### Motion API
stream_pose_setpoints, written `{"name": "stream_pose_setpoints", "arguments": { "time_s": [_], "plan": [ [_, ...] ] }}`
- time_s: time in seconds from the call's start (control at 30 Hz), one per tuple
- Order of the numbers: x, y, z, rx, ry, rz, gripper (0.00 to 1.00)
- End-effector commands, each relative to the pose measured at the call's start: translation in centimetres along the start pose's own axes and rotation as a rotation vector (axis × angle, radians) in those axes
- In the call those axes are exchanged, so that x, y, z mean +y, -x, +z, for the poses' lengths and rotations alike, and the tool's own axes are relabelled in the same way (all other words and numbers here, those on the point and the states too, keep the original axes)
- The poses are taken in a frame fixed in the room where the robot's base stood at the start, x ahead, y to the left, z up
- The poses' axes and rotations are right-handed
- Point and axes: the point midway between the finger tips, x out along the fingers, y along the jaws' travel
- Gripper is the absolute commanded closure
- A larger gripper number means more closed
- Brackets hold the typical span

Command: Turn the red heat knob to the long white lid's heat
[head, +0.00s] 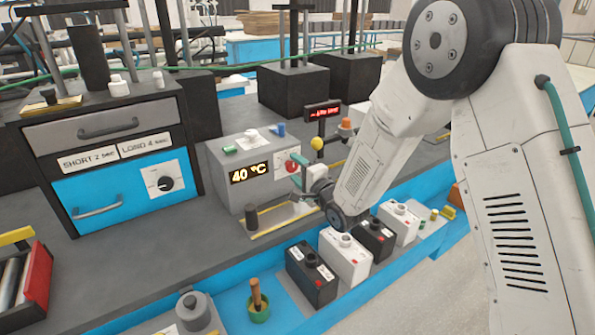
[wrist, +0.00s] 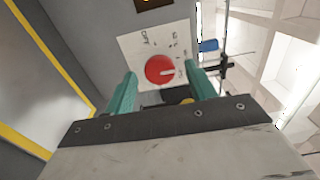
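The red heat knob (wrist: 155,66) sits on a white dial plate (wrist: 133,47) in the wrist view. Its white pointer mark points right; the printed dial marks are too small to read. In the head view the knob (head: 291,168) is on the front of a grey box (head: 226,172) whose display (head: 250,173) reads 40 °C. My gripper (wrist: 162,73) is open, with one teal finger to each side of the knob and a visible gap on both sides. The head view shows my gripper (head: 297,173) right in front of the dial. I cannot identify a long white lid for certain.
A small red-lettered sign (head: 323,111) is unreadable. Small green, white and blue pieces (head: 250,136) lie on the box.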

Motion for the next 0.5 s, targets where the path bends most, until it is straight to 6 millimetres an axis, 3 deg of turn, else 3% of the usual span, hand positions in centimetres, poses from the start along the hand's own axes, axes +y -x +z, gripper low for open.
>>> {"name": "stream_pose_setpoints", "arguments": {
  "time_s": [0.27, 0.5],
  "plan": [
    [0.0, 0.2, 0.2, -0.003, 0.001, 0.000, 0.45],
    [0.0, 3.6, 0.1, -0.001, 0.000, 0.002, 0.45]
  ]
}}
